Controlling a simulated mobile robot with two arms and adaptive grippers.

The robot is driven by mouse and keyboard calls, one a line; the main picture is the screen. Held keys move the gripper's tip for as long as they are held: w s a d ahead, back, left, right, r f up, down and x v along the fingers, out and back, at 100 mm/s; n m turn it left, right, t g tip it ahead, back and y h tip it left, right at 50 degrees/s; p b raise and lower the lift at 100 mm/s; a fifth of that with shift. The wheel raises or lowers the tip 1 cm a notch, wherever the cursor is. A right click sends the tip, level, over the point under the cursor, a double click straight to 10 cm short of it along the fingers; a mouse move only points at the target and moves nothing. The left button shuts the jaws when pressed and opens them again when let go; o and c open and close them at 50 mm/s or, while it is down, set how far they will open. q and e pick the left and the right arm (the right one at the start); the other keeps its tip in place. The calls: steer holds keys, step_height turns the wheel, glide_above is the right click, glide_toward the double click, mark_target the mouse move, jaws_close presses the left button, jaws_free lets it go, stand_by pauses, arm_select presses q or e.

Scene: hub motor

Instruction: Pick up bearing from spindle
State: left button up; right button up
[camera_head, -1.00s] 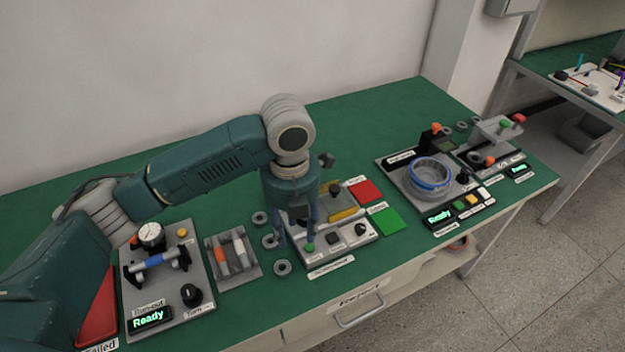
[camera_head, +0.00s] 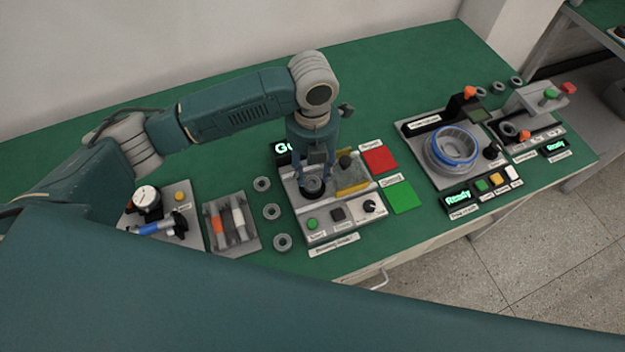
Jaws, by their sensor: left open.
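The bearing (camera_head: 313,187) is a dark ring seated on the spindle of the grey bearing tester (camera_head: 318,227). My left gripper (camera_head: 315,186) points down at it with its fingers open, one on either side of the bearing. Whether the fingers touch the bearing cannot be told. A display behind the gripper reads "Go..." and is partly hidden by the gripper. My right gripper is not in view.
Several loose bearings (camera_head: 271,211) lie left of the tester. A red pad (camera_head: 379,160) and a green pad (camera_head: 404,197) lie to its right. A run-out station (camera_head: 181,196) and marker tray (camera_head: 231,224) stand left. A ring-shaped fixture (camera_head: 452,147) stands right. My own arm covers the foreground.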

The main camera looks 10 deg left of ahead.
mark_target(313, 182)
arm_select(q)
step_height(313, 182, down, 4)
steer(key=shift+r+p, duration=0.2)
steer(key=shift+p, duration=0.3)
steer(key=shift+f, duration=0.25)
steer(key=shift+c, duration=1)
steer(key=c, duration=0.4)
steer(key=shift+c, duration=2.1)
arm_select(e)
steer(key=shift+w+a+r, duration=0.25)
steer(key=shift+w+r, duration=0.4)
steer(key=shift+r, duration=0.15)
